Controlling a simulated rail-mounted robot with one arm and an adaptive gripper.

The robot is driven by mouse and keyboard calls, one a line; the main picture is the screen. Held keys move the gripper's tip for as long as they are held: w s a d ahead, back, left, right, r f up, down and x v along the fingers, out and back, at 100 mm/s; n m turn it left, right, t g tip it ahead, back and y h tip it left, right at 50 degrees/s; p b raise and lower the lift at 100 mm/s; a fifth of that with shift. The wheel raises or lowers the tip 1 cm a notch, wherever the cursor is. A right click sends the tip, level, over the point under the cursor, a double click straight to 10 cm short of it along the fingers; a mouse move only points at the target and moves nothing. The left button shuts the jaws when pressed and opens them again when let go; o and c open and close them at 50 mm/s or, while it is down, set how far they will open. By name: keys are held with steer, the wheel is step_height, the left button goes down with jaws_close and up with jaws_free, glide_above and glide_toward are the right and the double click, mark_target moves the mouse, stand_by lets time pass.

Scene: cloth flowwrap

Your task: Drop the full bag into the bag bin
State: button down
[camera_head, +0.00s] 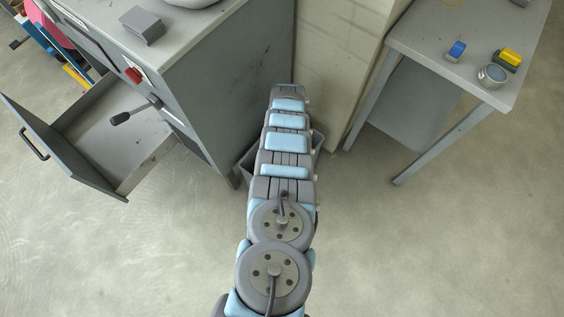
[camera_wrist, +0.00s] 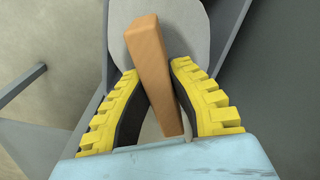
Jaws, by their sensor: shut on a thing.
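My gripper (camera_wrist: 158,72) shows in the wrist view with its yellow ribbed fingers closed around an orange-brown bar (camera_wrist: 148,50). A pale grey rounded thing (camera_wrist: 187,25) lies beyond the bar; it may be the bag, but I cannot tell whether the two are joined. Grey walls (camera_wrist: 232,30) stand around it in the wrist view, probably those of the bin. In the head view a grey bin (camera_head: 318,141) stands on the floor between cabinet and table, mostly hidden behind my arm. My gripper is hidden there too.
A grey cabinet (camera_head: 225,85) with an open drawer (camera_head: 62,160) stands left of my arm. A grey box (camera_head: 142,25) sits on top. At right, a table (camera_head: 420,35) holds a blue item (camera_head: 456,49), a yellow block (camera_head: 509,58) and a round tin (camera_head: 492,75). The front floor is clear.

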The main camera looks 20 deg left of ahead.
steer(key=c, duration=1)
jaws_free()
steer(key=shift+c, duration=0.2)
steer(key=shift+r, duration=0.2)
steer(key=shift+w+a+r, duration=0.1)
steer(key=shift+w+r, duration=0.05)
steer(key=shift+r, duration=2.45)
step_height(320, 180, up, 6)
steer(key=shift+r, duration=0.25)
